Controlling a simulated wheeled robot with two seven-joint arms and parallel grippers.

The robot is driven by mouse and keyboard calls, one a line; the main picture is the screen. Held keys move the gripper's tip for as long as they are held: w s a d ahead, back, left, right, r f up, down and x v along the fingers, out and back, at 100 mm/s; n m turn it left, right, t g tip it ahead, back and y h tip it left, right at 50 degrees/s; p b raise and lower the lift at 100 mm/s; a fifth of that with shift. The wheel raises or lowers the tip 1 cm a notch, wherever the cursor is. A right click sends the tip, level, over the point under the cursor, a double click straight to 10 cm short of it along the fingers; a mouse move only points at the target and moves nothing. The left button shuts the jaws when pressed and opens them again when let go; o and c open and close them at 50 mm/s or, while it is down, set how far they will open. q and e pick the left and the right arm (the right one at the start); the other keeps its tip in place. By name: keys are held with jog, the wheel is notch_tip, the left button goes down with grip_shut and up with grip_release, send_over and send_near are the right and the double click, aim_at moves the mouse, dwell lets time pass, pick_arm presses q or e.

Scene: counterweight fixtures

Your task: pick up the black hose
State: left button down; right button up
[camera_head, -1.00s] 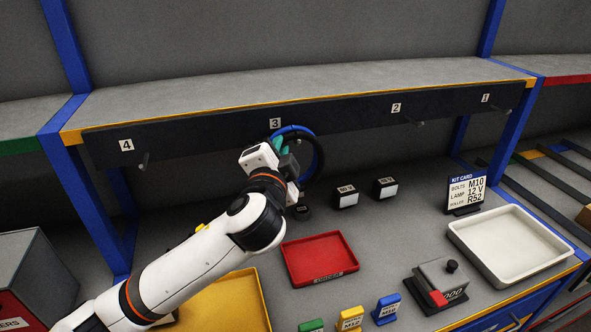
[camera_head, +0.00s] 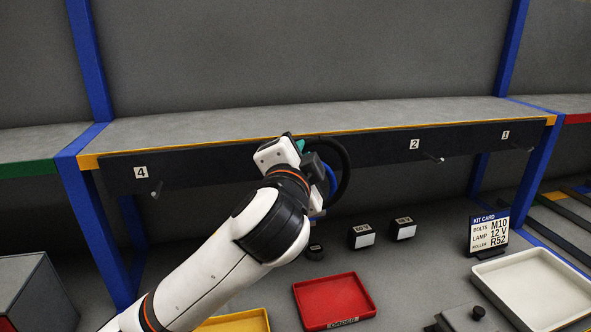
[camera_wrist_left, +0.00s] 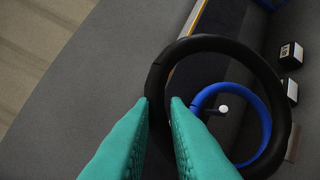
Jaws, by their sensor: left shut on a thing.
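In the left wrist view, the teal fingers of my left gripper (camera_wrist_left: 162,101) are shut on the left side of the black hose (camera_wrist_left: 207,43). A smaller-looking blue hose (camera_head: 331,180) is partly hidden behind the gripper and black hose. In the left wrist view the blue hose (camera_wrist_left: 264,120) hangs around a pale-tipped peg (camera_wrist_left: 223,109), seen through the black ring. My right gripper is not in view.
The rail (camera_head: 220,168) has other pegs, at label 4 (camera_head: 156,189) and label 2 (camera_head: 433,157). Below are small black boxes (camera_head: 361,236), a red tray (camera_head: 335,301), a white tray (camera_head: 540,285) and a kit card (camera_head: 489,234). Blue posts (camera_head: 104,235) flank the bench.

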pick_arm(q)
jog(key=s+d+b, duration=0.1)
jog(key=s+d, duration=0.1)
jog(key=s, duration=0.6)
jog(key=s+d+b, duration=0.2)
jog(key=s+d, duration=0.1)
jog(key=s, duration=0.5)
jog(key=shift+d, duration=0.1)
